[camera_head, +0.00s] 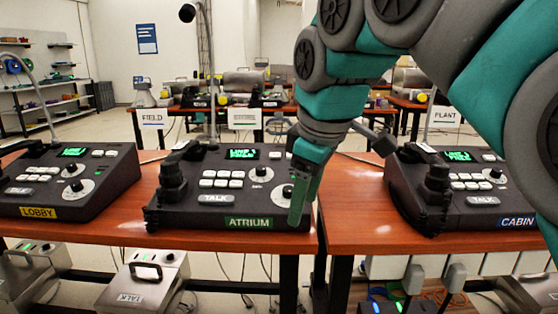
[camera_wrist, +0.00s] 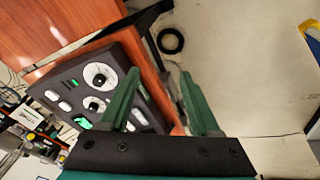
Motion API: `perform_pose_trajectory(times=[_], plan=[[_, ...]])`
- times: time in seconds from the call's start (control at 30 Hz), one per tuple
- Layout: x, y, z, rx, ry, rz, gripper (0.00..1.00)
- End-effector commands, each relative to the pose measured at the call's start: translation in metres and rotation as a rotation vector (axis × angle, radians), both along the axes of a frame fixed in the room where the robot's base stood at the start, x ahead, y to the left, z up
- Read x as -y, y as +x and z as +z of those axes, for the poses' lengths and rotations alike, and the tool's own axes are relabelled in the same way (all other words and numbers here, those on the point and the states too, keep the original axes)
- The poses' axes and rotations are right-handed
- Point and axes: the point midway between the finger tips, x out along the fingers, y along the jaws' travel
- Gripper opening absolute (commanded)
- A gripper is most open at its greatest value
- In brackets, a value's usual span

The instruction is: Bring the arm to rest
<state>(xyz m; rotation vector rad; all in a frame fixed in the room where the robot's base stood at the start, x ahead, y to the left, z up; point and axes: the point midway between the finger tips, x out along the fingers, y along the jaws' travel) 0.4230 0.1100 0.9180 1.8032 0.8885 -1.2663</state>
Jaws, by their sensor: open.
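My arm comes in from the upper right of the head view, with my gripper (camera_head: 302,195) pointing down at the right end of the ATRIUM console (camera_head: 265,205). In the wrist view my gripper (camera_wrist: 162,105) shows two green fingers standing apart with nothing between them. The ATRIUM console (camera_wrist: 120,70) lies just beyond the left finger, its dials and keys partly hidden. I cannot tell whether the finger touches it.
The LOBBY console (camera_head: 80,195) stands at left and the CABIN console (camera_head: 460,205) at right, on wooden desks (camera_head: 350,215). Metal TALK boxes (camera_head: 145,280) stand below. Gooseneck microphones rise from the consoles.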

Motion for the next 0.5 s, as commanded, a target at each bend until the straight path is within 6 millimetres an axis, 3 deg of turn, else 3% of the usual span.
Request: perform_pose_trajectory(times=[0.37, 0.5], plan=[[0.017, -0.02, -0.041, -0.065, -0.008, -0.13, 0.64], [0.029, -0.035, -0.067, -0.109, -0.014, -0.216, 0.64]])
